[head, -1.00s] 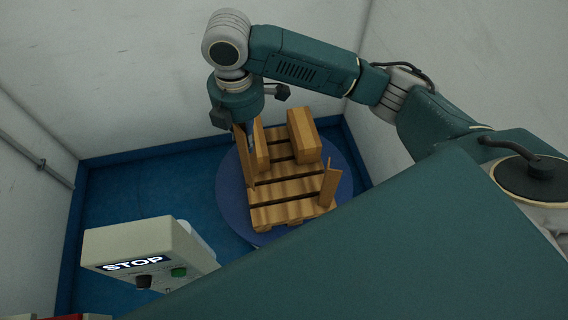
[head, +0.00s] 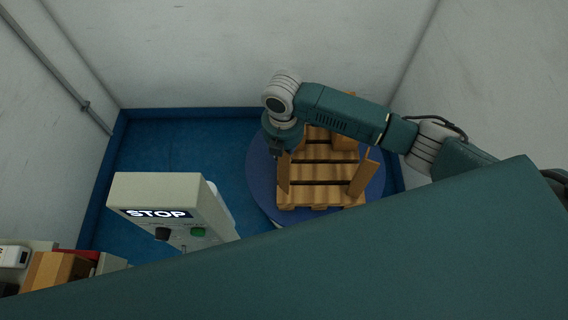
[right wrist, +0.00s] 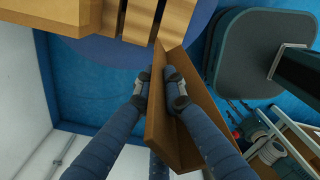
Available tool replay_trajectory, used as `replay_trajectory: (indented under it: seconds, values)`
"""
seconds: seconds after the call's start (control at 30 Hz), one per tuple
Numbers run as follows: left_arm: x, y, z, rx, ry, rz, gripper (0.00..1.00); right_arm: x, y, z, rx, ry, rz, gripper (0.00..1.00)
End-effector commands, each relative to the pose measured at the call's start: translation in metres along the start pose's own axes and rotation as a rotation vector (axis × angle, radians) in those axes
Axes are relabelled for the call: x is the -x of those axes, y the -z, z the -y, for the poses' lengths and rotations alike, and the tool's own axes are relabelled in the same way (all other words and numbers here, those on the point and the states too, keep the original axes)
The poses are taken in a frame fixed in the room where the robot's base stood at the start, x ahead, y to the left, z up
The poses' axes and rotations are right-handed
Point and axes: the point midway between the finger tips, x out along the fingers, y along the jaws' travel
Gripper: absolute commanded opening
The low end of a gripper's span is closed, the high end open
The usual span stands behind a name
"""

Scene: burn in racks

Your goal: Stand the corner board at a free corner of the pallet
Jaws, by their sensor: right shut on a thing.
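The pallet (head: 318,172) is slatted wood on a round blue turntable (head: 262,178). My right gripper (head: 284,153) is over the pallet's left side in the head view. It is shut on a brown corner board (head: 284,176), which hangs roughly upright near the near left corner. In the right wrist view my right gripper's fingers (right wrist: 160,90) pinch this L-shaped board (right wrist: 197,112), with the pallet (right wrist: 140,18) beyond its end. I cannot tell whether the board touches the pallet. Another corner board (head: 364,172) stands at the near right corner. My left gripper is not in view.
A control box (head: 165,195) reading STOP stands at the left front. Pale walls enclose the blue floor (head: 185,150), clear left of the turntable.

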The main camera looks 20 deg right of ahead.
Motion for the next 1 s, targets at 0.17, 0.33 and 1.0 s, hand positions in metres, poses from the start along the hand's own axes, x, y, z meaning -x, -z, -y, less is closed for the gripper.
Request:
replay_trajectory:
  seconds: [0.17, 0.33, 1.0]
  values:
    - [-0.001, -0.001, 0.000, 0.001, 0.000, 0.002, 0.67, -0.017, 0.000, 0.001, 0.000, 0.002, 0.000, 0.00]
    - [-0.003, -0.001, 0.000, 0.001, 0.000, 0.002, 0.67, -0.042, 0.001, 0.000, -0.001, 0.001, -0.001, 0.00]
    - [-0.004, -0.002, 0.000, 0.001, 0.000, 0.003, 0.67, -0.052, 0.000, 0.000, 0.000, 0.000, 0.000, 0.28]
